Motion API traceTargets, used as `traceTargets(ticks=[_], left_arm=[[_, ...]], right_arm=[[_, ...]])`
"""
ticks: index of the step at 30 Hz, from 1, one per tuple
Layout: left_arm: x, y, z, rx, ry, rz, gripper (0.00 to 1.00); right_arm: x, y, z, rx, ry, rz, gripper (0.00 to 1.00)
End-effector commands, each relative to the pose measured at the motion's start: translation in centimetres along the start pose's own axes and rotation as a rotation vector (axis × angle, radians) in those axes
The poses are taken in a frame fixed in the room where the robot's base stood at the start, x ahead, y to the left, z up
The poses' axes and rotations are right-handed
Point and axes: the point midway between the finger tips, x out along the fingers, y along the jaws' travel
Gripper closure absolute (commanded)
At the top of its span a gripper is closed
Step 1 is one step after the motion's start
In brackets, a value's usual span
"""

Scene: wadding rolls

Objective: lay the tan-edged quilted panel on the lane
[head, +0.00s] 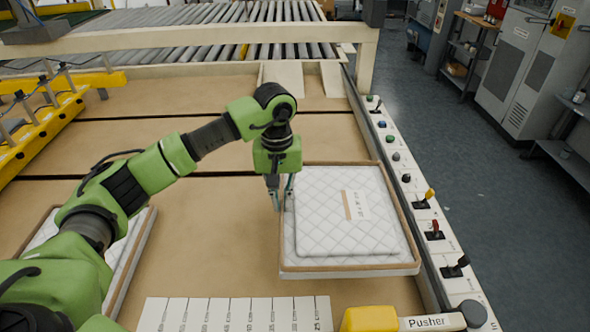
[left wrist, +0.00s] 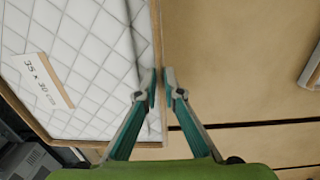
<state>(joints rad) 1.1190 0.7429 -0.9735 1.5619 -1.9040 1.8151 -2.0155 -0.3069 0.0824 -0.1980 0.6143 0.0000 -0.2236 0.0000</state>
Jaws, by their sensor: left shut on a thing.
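The tan-edged quilted panel (head: 384,255) is white with a diamond pattern and a tan rim, at the right of the tan table in the head view. A smaller quilted layer with a tan-and-white label lies on it. The panel also fills the left of the left wrist view (left wrist: 85,65). My left gripper (head: 281,197) points down at its left edge. Its fingertips (left wrist: 162,88) are shut on the tan rim, one on each side. I cannot tell whether the panel is raised. The tan surface (head: 200,222) has dark lines across it; which strip is the lane is unclear. My right gripper is out of view.
Another quilted panel (head: 136,243) lies at the left, partly behind my left arm. A marked scale strip (head: 235,314) and a yellow block (head: 370,319) by a "Pusher" sign edge the front. A control rail (head: 412,190) with knobs runs along the right. Rollers (head: 215,42) lie behind.

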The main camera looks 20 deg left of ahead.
Motion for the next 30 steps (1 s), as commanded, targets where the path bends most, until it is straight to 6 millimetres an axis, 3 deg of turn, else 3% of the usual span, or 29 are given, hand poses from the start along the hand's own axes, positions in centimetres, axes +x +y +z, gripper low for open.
traceTargets(ticks=[12,24,29,30], left_arm=[[6.5,-0.1,0.1,-0.001,-0.002,-0.001,1.00],[10.7,-0.2,0.1,0.000,-0.001,0.000,1.00],[10.8,-0.2,0.0,0.000,0.002,0.000,1.00],[10.9,-0.3,0.0,0.000,0.001,-0.001,0.87]], right_arm=[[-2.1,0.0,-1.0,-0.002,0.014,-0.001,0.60],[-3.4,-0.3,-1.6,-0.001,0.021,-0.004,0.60],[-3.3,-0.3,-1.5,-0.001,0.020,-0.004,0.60],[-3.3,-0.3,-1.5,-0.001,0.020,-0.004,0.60]])
